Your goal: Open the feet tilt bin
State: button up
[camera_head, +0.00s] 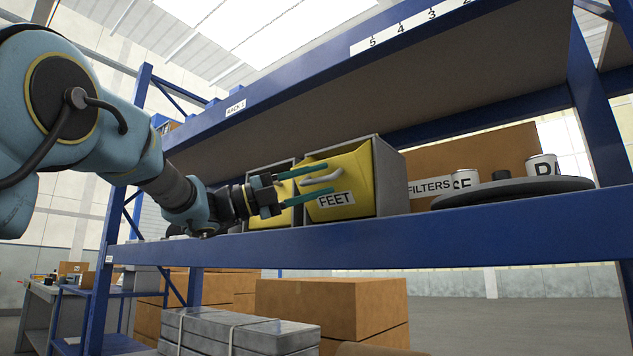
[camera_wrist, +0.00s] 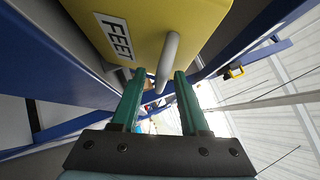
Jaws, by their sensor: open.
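The feet tilt bin (camera_head: 350,170) is a yellow-fronted bin in a grey housing on the blue rack's shelf, with a white label reading FEET. Its front leans slightly outward at the top. A pale bar handle (camera_head: 322,180) sits on the front above the label. My gripper (camera_head: 332,182) has two green fingers, open, reaching toward the front with the handle between them in the picture. In the wrist view the handle (camera_wrist: 168,62) hangs between the fingertips (camera_wrist: 158,88), and the yellow front (camera_wrist: 170,22) fills the top. I cannot tell whether the fingers touch the handle.
A second yellow bin (camera_head: 284,218) stands to the left, partly hidden by my gripper. To the right are a box labelled FILTERS (camera_head: 480,160) and a dark round tray (camera_head: 512,192) with cans. The blue shelf edge (camera_head: 400,240) runs below; cardboard boxes (camera_head: 335,308) stand underneath.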

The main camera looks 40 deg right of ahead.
jog(key=v, duration=1)
jog(key=shift+w+a+b, duration=0.2)
jog(key=shift+a+b, duration=0.1)
jog(key=shift+b, duration=0.1)
jog(key=shift+w+f, duration=0.1)
